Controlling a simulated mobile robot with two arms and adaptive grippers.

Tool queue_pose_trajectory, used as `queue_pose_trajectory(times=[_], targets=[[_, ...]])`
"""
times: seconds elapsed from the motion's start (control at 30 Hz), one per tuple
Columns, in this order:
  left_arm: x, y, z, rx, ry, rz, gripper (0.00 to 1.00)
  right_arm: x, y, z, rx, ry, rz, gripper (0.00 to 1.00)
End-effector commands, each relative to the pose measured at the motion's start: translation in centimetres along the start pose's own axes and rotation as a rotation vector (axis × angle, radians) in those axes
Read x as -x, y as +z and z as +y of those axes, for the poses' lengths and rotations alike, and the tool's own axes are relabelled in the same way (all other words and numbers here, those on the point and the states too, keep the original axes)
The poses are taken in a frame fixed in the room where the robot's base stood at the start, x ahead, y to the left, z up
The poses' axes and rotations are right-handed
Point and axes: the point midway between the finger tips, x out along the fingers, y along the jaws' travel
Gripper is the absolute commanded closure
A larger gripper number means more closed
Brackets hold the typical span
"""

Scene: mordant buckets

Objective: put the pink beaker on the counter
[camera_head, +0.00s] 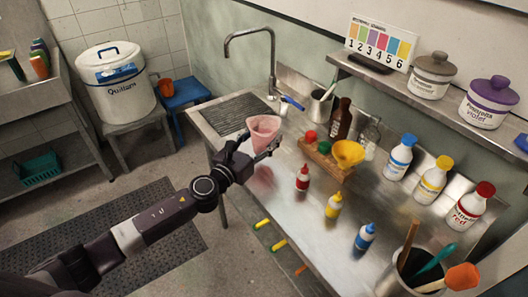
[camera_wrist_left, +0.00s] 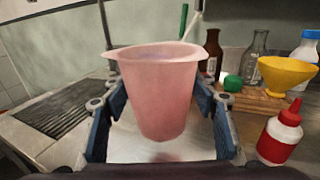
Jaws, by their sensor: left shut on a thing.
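The pink beaker (camera_head: 263,134) is a translucent cup with a spout, held upright above the steel counter (camera_head: 290,229). My left gripper (camera_head: 250,152) is shut on it, coming in from the lower left. In the left wrist view the pink beaker (camera_wrist_left: 158,95) sits between the blue-padded fingers of the left gripper (camera_wrist_left: 160,118). A reddish reflection shows on the counter below it, and a gap lies between its bottom and the surface. My right gripper is not in view.
A red-capped squeeze bottle (camera_head: 303,179), a yellow one (camera_head: 333,207) and a blue one (camera_head: 364,238) stand on the counter. A wooden block (camera_head: 322,163) with a yellow funnel (camera_head: 348,152) is behind. The left front counter area is clear. A tap (camera_head: 272,62) rises at the back.

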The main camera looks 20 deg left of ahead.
Motion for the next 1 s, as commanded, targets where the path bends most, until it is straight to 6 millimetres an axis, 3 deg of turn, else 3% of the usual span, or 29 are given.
queue_pose_trajectory(times=[0.37, 0.83, 0.87, 1.0], targets=[[0.0, -4.4, 0.0, 0.003, 0.002, -0.002, 0.78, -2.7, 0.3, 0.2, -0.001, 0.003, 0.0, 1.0], [0.0, -5.0, 0.0, 0.0, 0.001, -0.001, 0.78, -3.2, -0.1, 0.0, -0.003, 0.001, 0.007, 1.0], [0.0, -5.0, 0.0, 0.0, 0.0, 0.0, 0.45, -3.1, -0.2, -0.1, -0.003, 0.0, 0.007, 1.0], [0.0, -4.9, 0.0, 0.001, 0.0, 0.0, 0.29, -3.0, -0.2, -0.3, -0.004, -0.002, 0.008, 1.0]])
